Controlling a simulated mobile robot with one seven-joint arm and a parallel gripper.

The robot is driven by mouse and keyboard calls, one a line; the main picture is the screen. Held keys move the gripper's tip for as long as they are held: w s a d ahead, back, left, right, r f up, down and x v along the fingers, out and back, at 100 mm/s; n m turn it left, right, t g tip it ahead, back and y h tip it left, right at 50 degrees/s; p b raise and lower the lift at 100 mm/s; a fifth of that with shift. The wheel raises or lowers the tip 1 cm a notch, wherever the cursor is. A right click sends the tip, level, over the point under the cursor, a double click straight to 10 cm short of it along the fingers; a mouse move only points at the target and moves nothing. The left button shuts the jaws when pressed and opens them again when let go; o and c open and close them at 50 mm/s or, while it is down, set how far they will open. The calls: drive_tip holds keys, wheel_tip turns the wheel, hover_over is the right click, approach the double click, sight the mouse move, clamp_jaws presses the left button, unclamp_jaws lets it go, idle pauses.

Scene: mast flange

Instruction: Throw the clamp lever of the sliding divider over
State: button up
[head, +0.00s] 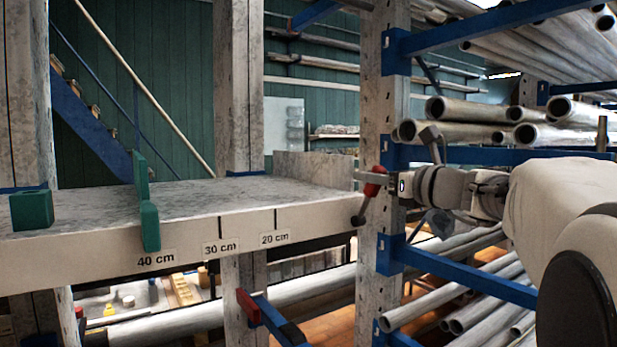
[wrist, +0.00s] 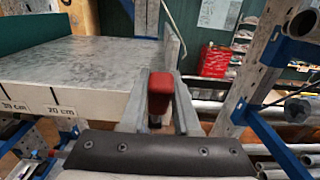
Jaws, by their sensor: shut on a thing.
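A red lever handle (head: 374,189) sits at the right end of the shelf's front edge in the head view. A dark ball end hangs below it. My gripper (head: 384,184) reaches in from the right and is shut on the red handle. In the wrist view the red handle (wrist: 160,92) stands between the two grey fingers of my gripper (wrist: 158,100). A grey upright plate (head: 312,168) stands on the shelf just behind the handle. It also shows in the wrist view (wrist: 173,37). The foot of the lever is hidden by the fingers.
The grey shelf (head: 215,195) has 20, 30 and 40 cm marks on its front edge. A green upright piece (head: 148,215) stands near 40 cm, and a green block (head: 31,211) is farther left. A perforated post (head: 382,120) and pipe racks (head: 470,130) stand close by my arm.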

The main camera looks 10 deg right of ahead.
drive_tip(key=shift+x, duration=0.75)
drive_tip(key=shift+w+a+r, duration=0.1)
drive_tip(key=shift+x, duration=0.95)
drive_tip(key=o, duration=0.9)
drive_tip(key=shift+r, duration=0.1)
drive_tip(key=b+v, duration=0.1)
drive_tip(key=v, duration=0.7)
